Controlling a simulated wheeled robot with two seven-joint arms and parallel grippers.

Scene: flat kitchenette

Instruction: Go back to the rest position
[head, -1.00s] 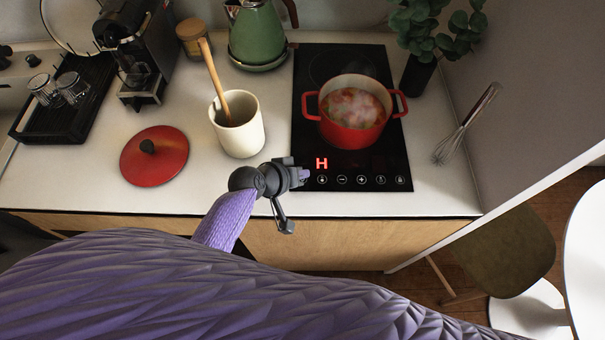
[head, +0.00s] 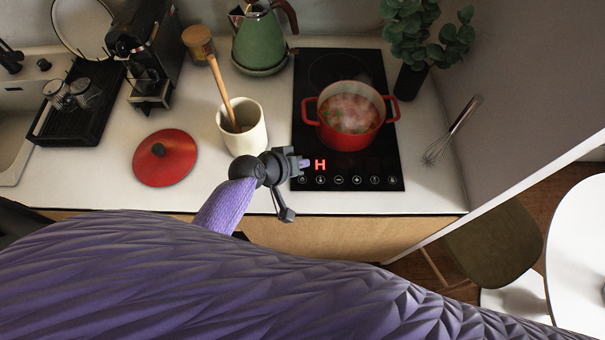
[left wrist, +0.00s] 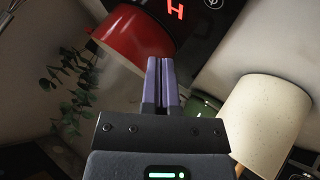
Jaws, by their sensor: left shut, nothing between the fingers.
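My left gripper (head: 303,163) is at the front left corner of the black cooktop (head: 312,90), beside its lit red H. Its fingers (left wrist: 161,82) are shut with nothing between them in the left wrist view. A red pot (head: 350,137) with steaming contents stands on the cooktop, apart from the gripper in the head view; it also shows in the left wrist view (left wrist: 125,35). My right gripper is not in view.
A cream crock (head: 244,140) with a wooden utensil stands just left of the gripper. A red lid (head: 176,170) lies further left. A green kettle (head: 258,42) stands behind, a whisk (head: 455,128) lies right of the cooktop. The counter's front edge runs below the gripper.

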